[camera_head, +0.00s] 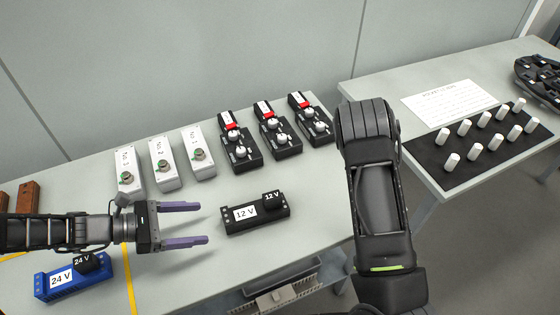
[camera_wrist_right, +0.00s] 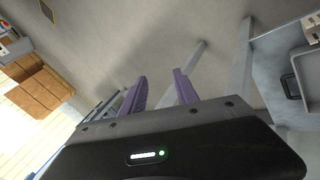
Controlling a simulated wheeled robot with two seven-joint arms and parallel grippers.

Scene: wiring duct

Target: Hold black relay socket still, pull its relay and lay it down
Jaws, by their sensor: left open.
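The black relay socket (camera_head: 232,226) lies on the table in the head view, with a white 12 V label. Its black relay (camera_head: 272,200), also marked 12 V, sits on its right end. My left gripper (camera_head: 204,222) is open and empty, left of the socket, its purple fingers pointing towards the socket's left end with a small gap between. My right gripper (camera_wrist_right: 160,74) shows in the right wrist view with its purple fingers apart and nothing between them.
A blue 24 V socket (camera_head: 75,285) with a black relay is at the front left. White switch boxes (camera_head: 163,164) and black devices with red parts (camera_head: 270,130) line the back. A side table (camera_head: 480,85) holds a black mat with white pegs. Table around the socket is clear.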

